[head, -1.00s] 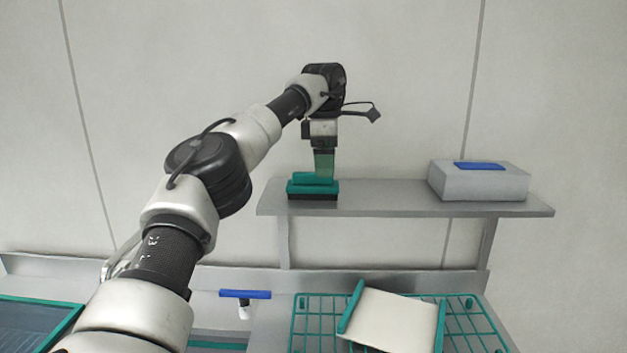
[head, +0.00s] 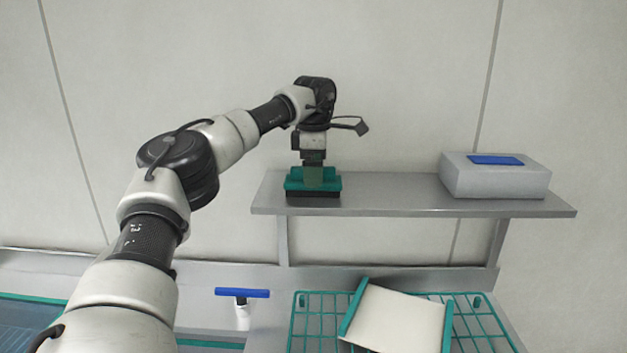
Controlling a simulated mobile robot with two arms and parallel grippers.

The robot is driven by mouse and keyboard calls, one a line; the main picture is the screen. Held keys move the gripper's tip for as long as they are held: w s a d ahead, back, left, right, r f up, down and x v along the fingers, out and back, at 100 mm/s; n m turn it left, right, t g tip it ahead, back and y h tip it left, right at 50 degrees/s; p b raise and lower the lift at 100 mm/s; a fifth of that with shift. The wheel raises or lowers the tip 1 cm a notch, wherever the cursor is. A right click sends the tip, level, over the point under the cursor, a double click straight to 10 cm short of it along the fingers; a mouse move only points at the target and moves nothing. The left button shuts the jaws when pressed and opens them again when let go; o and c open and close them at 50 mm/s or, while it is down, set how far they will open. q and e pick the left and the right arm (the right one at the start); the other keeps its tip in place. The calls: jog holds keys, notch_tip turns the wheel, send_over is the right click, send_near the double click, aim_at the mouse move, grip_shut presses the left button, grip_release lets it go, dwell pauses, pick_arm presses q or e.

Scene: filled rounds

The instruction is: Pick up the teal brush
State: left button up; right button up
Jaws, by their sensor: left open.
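The teal brush (head: 327,184) has a teal body over a dark base. It rests at the left end of the raised grey shelf (head: 400,200). My left gripper (head: 313,180) points straight down at the brush from above, with its fingers down at the brush's upper part. It is open; the fingers overlap the teal body in the picture, so I cannot tell whether they touch it. My right gripper is not in view.
A grey box (head: 495,178) with a blue patch on top stands at the shelf's right end. Below are a teal wire rack (head: 310,322) holding a cream board with teal edges (head: 398,322), and a blue-handled tool (head: 242,293). The shelf's middle is clear.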

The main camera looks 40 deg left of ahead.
pick_arm(q)
notch_tip(320, 180, down, 2)
jog(key=shift+s+a+f+p, duration=0.1)
jog(key=shift+f+p, duration=0.05)
jog(key=shift+p, duration=0.25)
jog(key=shift+f, duration=0.35)
jog(key=c, duration=1.1)
jog(key=shift+o, duration=0.2)
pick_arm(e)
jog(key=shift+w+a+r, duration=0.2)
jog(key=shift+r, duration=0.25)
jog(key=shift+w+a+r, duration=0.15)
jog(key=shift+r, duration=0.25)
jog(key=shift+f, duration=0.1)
